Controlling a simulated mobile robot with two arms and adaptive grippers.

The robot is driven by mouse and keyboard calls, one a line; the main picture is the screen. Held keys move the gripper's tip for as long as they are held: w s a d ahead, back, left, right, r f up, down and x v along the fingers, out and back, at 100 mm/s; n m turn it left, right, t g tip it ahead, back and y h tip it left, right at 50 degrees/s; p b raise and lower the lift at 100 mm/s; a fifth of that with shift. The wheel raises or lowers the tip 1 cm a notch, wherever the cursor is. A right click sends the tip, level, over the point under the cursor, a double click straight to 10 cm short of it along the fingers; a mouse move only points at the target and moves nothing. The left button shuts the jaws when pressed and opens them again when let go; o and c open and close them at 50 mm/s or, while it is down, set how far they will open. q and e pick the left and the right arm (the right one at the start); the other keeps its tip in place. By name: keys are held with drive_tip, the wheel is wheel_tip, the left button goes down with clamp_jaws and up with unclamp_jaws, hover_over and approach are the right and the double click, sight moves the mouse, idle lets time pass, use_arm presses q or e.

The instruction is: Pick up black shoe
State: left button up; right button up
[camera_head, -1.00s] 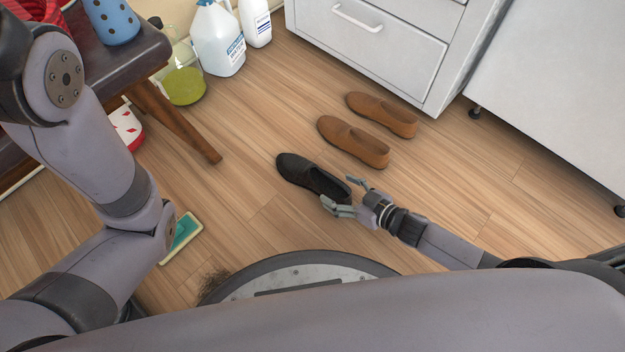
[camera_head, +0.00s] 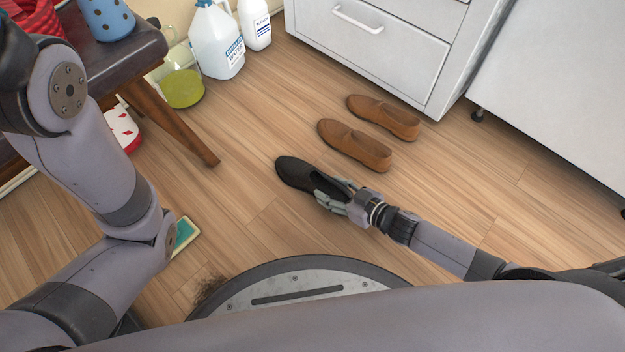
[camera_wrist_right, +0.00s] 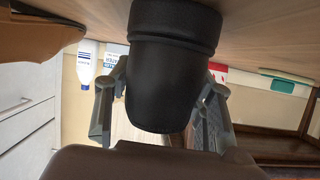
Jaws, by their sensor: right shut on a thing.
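The black shoe (camera_head: 297,172) lies on the wood floor in the head view, its toe to the upper left and its heel towards my right gripper. My right gripper (camera_head: 334,193) is shut on the heel end, one finger on each side. In the right wrist view the shoe (camera_wrist_right: 165,75) fills the middle between the two fingers of the gripper (camera_wrist_right: 160,115). I cannot tell whether the shoe is clear of the floor. My left arm shows at the left of the head view, but its gripper is out of view.
Two brown shoes (camera_head: 353,146) (camera_head: 384,117) lie just beyond the black shoe, in front of a white drawer cabinet (camera_head: 390,60). A wooden bench (camera_head: 130,60), bottles (camera_head: 217,42) and a green-and-white block (camera_head: 184,236) are at the left. The floor at right is clear.

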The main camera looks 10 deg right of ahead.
drive_tip(key=c, duration=0.6)
drive_tip(key=shift+c, duration=0.4)
